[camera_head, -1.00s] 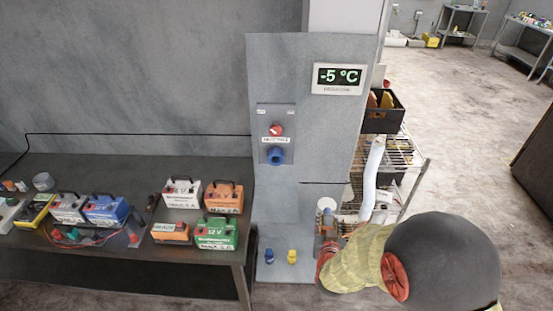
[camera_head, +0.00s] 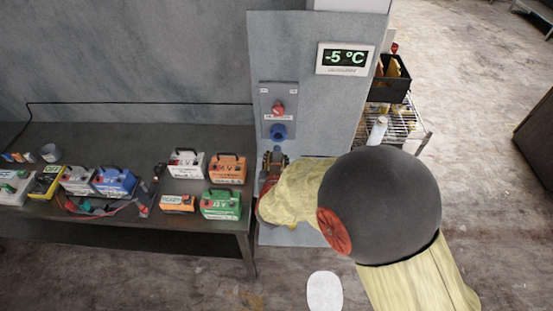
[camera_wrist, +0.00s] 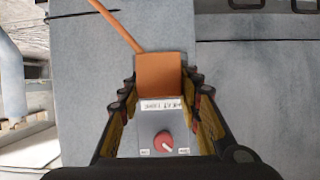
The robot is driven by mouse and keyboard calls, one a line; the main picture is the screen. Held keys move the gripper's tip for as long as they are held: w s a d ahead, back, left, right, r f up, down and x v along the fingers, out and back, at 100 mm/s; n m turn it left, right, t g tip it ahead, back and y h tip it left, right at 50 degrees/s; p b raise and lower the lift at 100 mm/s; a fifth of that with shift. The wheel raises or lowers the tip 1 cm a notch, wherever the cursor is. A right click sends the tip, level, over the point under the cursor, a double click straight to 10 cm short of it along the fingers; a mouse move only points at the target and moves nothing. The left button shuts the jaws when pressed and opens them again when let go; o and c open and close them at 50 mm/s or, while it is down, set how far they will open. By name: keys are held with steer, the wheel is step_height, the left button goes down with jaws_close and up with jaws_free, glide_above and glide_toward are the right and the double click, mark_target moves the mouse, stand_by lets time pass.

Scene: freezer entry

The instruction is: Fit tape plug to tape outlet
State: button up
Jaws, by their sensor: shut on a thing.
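The tape plug (camera_wrist: 162,75) is an orange block with an orange cord leading up and left in the wrist view. My gripper (camera_wrist: 160,88) is shut on it, one finger on each side. In the head view my gripper (camera_head: 273,157) is just below the blue tape outlet (camera_head: 278,131). The outlet sits under a red knob (camera_head: 278,108) on a grey wall plate. In the wrist view the plate's knob (camera_wrist: 164,143) and white label (camera_wrist: 160,104) show below the plug. The outlet is hidden there behind the plug. Contact between plug and outlet cannot be told.
A -5 °C display (camera_head: 346,59) is on the panel above right. A bench (camera_head: 130,143) with several batteries stands at left. A wire shelf (camera_head: 402,125) with a dark bin (camera_head: 390,80) is behind the panel at right.

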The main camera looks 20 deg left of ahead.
mark_target(277, 155)
steer(key=shift+w, duration=0.1)
steer(key=shift+w+a+b, duration=0.2)
steer(key=shift+w+a, duration=0.05)
steer(key=shift+w, duration=0.65)
steer(key=shift+w+a+b, duration=0.15)
steer(key=shift+w+a, duration=0.05)
steer(key=shift+w, duration=0.7)
steer(key=shift+w+a+b, duration=0.25)
steer(key=shift+w, duration=0.8)
steer(key=shift+w+a+b, duration=0.2)
steer(key=shift+w+a, duration=0.05)
steer(key=shift+w, duration=0.8)
stand_by(0.7)
steer(key=shift+s, duration=0.15)
